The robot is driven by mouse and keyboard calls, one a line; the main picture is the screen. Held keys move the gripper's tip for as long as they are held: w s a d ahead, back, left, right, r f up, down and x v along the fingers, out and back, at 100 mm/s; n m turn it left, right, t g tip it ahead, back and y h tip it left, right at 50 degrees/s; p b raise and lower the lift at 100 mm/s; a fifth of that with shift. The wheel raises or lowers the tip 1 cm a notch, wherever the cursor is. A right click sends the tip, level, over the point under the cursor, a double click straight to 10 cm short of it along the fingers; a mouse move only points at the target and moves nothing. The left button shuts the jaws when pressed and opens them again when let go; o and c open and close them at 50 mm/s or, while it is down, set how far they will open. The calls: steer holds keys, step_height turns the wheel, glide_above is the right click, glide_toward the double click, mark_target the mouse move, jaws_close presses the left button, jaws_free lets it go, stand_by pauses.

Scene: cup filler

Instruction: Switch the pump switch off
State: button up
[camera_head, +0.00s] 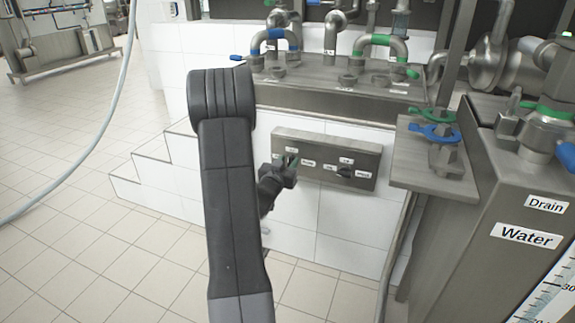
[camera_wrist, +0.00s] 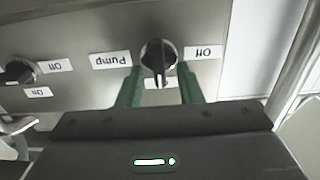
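The pump switch (camera_wrist: 158,58) is a black rotary knob on a grey metal panel. The wrist view shows it upside down, its handle lying along the picture's vertical. A "Pump" label (camera_wrist: 110,60) is on its left and an "Off" label (camera_wrist: 202,53) on its right; a third label below is partly covered by the handle. My gripper (camera_wrist: 159,78) is open. Its two green fingers reach toward the panel on either side of the knob, with gaps to it. In the head view my gripper (camera_head: 292,162) is at the panel's left part and hides most of that knob.
A second knob (camera_head: 345,172) is on the right of the same panel (camera_head: 325,139); it also shows in the wrist view (camera_wrist: 17,72). Pipes and valves stand above. A metal ledge with a blue valve (camera_head: 435,132) and the water tank (camera_head: 520,200) are right. Tiled floor is free left.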

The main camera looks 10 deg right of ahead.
jaws_close()
steer(key=shift+n, duration=0.3)
steer(key=n+p, duration=0.2)
steer(key=n, duration=0.3)
steer(key=f+n+p, duration=0.1)
steer(key=n+p, duration=0.2)
steer(key=n, duration=0.3)
steer(key=a+n+p, duration=0.1)
steer(key=n+p, duration=0.2)
steer(key=n, duration=0.3)
steer(key=shift+w+f, duration=0.15)
steer(key=shift+w, duration=0.15)
steer(key=shift+n, duration=0.3)
